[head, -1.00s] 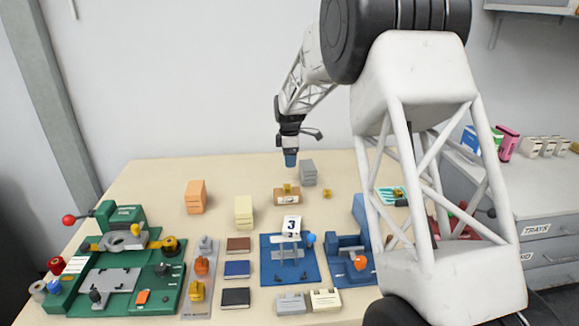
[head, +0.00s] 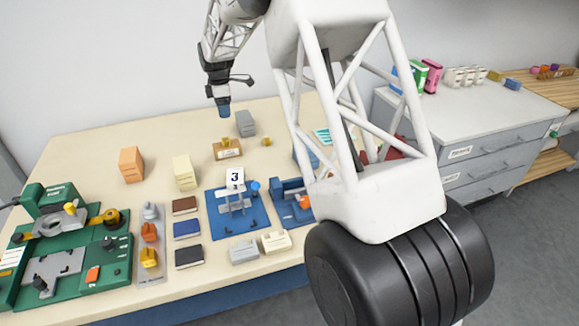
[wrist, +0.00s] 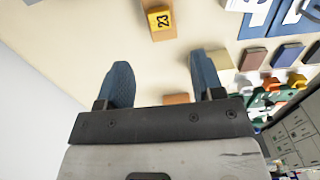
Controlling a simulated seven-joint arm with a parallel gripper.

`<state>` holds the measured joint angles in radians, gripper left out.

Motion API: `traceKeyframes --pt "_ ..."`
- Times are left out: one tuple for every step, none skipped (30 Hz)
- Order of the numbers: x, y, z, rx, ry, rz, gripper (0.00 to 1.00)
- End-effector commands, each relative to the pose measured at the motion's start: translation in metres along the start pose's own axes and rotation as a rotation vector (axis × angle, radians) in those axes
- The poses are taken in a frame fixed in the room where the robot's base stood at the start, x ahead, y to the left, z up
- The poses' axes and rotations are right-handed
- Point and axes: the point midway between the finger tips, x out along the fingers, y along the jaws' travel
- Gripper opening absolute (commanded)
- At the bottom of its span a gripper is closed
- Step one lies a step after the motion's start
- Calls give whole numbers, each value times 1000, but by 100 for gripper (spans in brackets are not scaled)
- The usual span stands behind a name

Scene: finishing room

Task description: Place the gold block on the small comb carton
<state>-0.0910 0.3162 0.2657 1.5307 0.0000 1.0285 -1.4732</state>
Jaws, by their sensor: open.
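A gold block (head: 226,142) sits on top of the small tan carton (head: 232,154), which has a white label on its front. In the wrist view, a gold block marked 23 (wrist: 159,19) lies on a brown carton at the top edge. A second small gold piece (head: 266,141) lies on the table to the carton's right. My gripper (head: 223,113) is open and empty, above and apart from the block and carton. Its two blue fingers are spread in the wrist view (wrist: 163,84).
A grey box (head: 245,124) stands just behind the carton. An orange box (head: 131,165) and a cream box (head: 184,173) stand to its left. A blue fixture with a 3 sign (head: 236,180) is in front. Bare tabletop (head: 90,150) lies at the far left.

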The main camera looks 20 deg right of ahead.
Motion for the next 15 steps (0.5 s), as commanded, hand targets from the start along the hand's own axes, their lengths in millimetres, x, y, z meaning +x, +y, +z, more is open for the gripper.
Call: traceKeyframes --pt "-3 -2 1 6 0 2 61" --pt "-5 -4 1 12 0 3 61" --pt "-8 -7 2 21 0 6 61" --pt "-11 -10 3 30 1 7 61" --pt "-14 -14 4 41 1 9 61" --pt "-18 -20 6 56 1 10 61" --pt "-22 -24 7 70 1 13 61" --pt "-27 -30 8 86 2 16 61" --pt "-32 -38 10 108 2 18 61" --pt "-37 -44 12 126 2 21 61" --pt "-42 -51 13 146 3 24 61" --pt "-48 -60 15 172 4 28 61" --pt "-53 -68 17 193 5 31 61" --pt "-58 -75 19 216 5 34 61" --pt "-64 -86 21 245 7 39 61"
